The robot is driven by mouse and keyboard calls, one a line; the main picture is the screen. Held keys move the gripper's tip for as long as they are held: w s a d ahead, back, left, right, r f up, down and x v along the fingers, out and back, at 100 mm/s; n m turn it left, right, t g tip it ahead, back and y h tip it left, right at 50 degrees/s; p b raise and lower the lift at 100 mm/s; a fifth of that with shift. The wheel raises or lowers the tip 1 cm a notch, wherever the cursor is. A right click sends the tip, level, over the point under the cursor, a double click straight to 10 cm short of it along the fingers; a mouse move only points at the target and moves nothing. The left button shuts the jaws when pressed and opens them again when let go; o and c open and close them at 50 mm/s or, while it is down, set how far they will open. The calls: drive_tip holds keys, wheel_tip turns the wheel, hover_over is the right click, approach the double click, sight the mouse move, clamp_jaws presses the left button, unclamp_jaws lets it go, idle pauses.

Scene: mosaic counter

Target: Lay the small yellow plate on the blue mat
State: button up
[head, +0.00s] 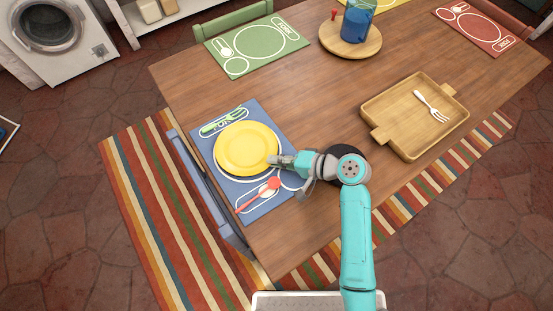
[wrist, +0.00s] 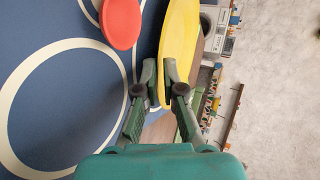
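The yellow plate (head: 246,149) is over the blue mat (head: 206,145) in the head view, covering much of its middle. In the wrist view the plate (wrist: 180,38) shows as a narrow, nearly edge-on shape beside the mat (wrist: 70,85). My gripper (head: 277,161) is at the plate's right edge. In the wrist view its fingers (wrist: 161,80) are close together with the plate's rim between them. Whether the plate's underside touches the mat is hidden.
A red spoon (head: 260,192) and a green fork (head: 222,121) lie on the mat. A wooden tray (head: 391,139) with a white fork (head: 430,106) is at right. A blue jug (head: 357,22) stands on a round board at the back. Bare table lies between.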

idle(0.3)
drive_tip(key=v, duration=1.2)
idle(0.3)
